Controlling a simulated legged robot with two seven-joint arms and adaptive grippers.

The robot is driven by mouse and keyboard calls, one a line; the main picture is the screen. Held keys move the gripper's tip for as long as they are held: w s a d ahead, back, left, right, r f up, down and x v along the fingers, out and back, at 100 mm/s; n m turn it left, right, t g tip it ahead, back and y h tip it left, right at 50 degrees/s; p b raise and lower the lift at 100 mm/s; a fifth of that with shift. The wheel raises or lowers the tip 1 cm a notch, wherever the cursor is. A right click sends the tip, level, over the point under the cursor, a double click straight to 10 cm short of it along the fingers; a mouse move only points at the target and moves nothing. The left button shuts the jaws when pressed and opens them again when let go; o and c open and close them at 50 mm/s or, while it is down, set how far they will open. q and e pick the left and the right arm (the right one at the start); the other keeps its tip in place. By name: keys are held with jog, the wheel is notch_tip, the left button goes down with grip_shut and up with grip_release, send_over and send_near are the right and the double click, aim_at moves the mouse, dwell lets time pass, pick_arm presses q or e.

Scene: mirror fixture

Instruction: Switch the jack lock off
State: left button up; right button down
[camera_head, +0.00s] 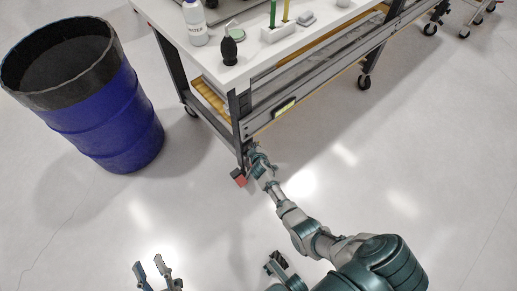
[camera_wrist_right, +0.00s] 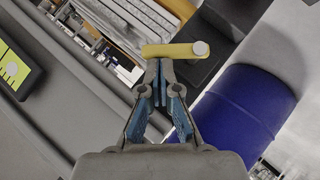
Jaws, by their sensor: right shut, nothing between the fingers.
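A yellow lever (camera_wrist_right: 175,50) with a round pale end, apparently the jack lock handle, lies crosswise in the right wrist view beside a dark block. My right gripper (camera_wrist_right: 160,66) is shut and empty, its fingertips right at the lever's near side; I cannot tell whether they touch it. In the head view, my right gripper (camera_head: 257,153) is at the near leg of the workbench (camera_head: 225,72), and the lever cannot be made out there. My left gripper (camera_head: 150,270) is open and empty at the bottom edge, away from the bench.
A blue barrel (camera_head: 115,120) stands left of the bench and also fills the right side of the wrist view (camera_wrist_right: 243,105). A red piece (camera_head: 238,178) is low by the bench leg. A bottle (camera_head: 195,22) stands on the bench top.

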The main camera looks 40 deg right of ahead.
pick_arm(q)
notch_tip(320, 180, down, 6)
jog(key=w+g+p, duration=0.2)
jog(key=g, duration=0.4)
jog(key=shift+w+f+m+y, duration=0.15)
jog(key=shift+w+m+y, duration=0.15)
jog(key=shift+w+m, duration=0.1)
pick_arm(e)
jog(key=shift+d+f+m+g+y, duration=0.15)
jog(key=shift+d+f+m+y, duration=0.15)
jog(key=shift+d+y, duration=0.25)
jog(key=shift+d+f+m+g+y, duration=0.15)
jog(key=shift+d+m+y, duration=0.15)
jog(key=shift+d+y, duration=0.2)
pick_arm(q)
jog(key=shift+d+r, duration=0.1)
jog(key=shift+r, duration=0.1)
pick_arm(e)
jog(key=shift+w+r, duration=0.1)
jog(key=shift+r, duration=0.05)
jog(key=shift+r+p, duration=0.8)
pick_arm(q)
jog(key=shift+r, duration=0.8)
jog(key=shift+f, duration=0.1)
pick_arm(e)
jog(key=shift+f, duration=0.1)
